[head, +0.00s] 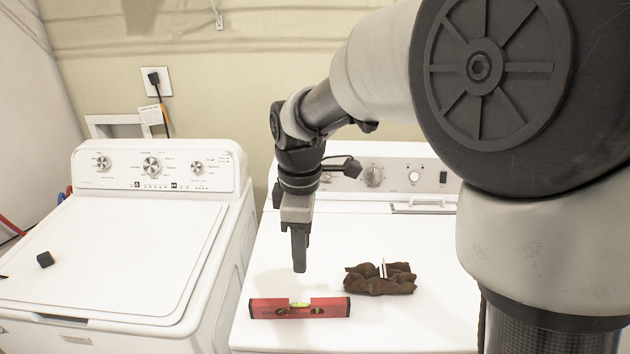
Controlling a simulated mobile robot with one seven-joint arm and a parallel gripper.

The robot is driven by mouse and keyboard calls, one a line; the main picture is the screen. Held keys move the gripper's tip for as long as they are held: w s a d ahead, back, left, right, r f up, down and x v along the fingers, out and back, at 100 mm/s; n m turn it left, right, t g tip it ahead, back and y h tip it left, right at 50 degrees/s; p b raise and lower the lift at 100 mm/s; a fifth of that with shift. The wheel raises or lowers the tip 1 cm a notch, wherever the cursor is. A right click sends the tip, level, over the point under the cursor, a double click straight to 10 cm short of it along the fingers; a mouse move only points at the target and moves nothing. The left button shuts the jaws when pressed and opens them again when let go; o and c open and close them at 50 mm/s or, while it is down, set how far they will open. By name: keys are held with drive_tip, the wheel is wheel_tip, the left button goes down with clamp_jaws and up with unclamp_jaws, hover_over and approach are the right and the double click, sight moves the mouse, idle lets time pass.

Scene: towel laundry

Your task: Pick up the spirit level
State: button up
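The red spirit level (270,308) lies on the white top of the right-hand machine (420,335), near its front left edge. It has a yellow-green vial in the middle and lies roughly left to right in the head view. My gripper (299,268) points down above the machine top, over and a little behind the level, apart from it. The fingers are seen from the side and overlap, so their opening does not show. Nothing is visible hanging from them.
A crumpled brown cloth (365,284) with a thin pale object (383,268) on it lies right of the level. A gap separates the machines.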

drive_tip(key=a, duration=0.1)
drive_tip(key=n, duration=0.1)
hover_over(300, 302)
drive_tip(key=f, duration=1.2)
drive_tip(key=shift+s+a+f, duration=0.2)
drive_tip(key=shift+a+f, duration=0.05)
drive_tip(key=shift+f, duration=0.05)
drive_tip(key=shift+w+d+f, duration=0.1)
drive_tip(key=shift+w+f, duration=0.05)
drive_tip(key=shift+f, duration=1.4)
drive_tip(key=shift+w+d+f, duration=0.1)
drive_tip(key=shift+f, duration=1.4)
clamp_jaws()
